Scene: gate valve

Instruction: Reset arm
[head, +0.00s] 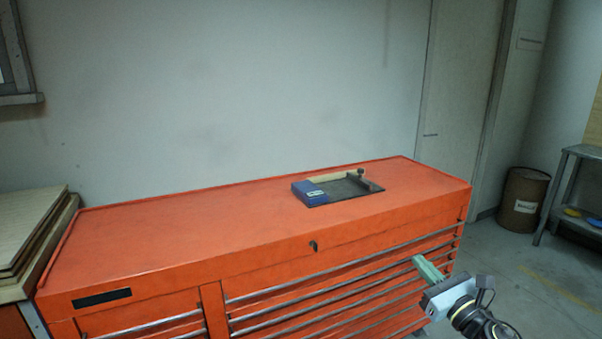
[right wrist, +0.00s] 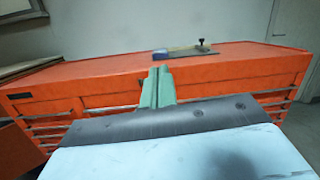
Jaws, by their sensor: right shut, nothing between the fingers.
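My right gripper (head: 428,268) is at the lower right of the head view, in front of the drawer fronts of the orange tool chest (head: 160,237). Its green fingers are shut with nothing between them. In the right wrist view the gripper (right wrist: 158,82) points toward the chest, apart from it. A small device with a blue block, a dark plate and a knob, seemingly the gate valve (head: 318,195), lies on the chest top. It also shows in the right wrist view (right wrist: 180,53). My left gripper is not in view.
Stacked boards (head: 28,235) stand at the chest's left end. A brown barrel (head: 523,200) and a metal shelf (head: 560,190) stand at the right. The rest of the chest top is clear. A wall (head: 230,90) rises behind it.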

